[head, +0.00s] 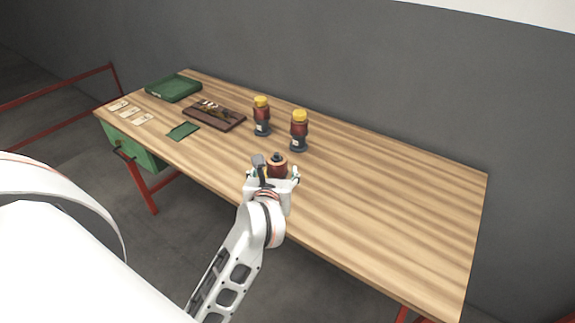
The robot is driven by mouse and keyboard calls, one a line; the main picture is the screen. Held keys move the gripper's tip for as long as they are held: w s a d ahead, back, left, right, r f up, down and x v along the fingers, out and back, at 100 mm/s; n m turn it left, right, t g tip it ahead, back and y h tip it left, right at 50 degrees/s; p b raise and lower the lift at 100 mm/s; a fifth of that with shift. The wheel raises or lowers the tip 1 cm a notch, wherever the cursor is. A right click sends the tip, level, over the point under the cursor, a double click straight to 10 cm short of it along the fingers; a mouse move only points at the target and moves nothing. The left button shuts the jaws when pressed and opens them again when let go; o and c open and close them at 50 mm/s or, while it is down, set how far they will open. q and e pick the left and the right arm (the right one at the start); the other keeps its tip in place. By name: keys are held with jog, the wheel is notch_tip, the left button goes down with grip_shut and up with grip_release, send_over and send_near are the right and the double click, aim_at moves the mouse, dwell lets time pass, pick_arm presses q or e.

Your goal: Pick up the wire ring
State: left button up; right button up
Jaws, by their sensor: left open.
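A reddish-brown wire ring (278,167) sits near the front edge of the wooden table, around a dark core whose top shows above it. My left gripper (276,174) is open right at the ring, with its fingers toward either side of it. The gripper hides the ring's lower part, so I cannot tell whether the fingers touch it. My right gripper is not in view.
A brown tool board (228,123), a green tray (173,88), a small green mat (183,131) and pale cards (130,113) lie left. The table's right half is clear.

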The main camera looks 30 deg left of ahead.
aim_at(276, 167)
pick_arm(q)
jog(key=shift+w+d, duration=0.1)
jog(key=shift+w, duration=0.1)
jog(key=x, duration=0.7)
jog(key=shift+a+f, duration=0.35)
jog(key=shift+a, duration=0.05)
jog(key=c, duration=1.3)
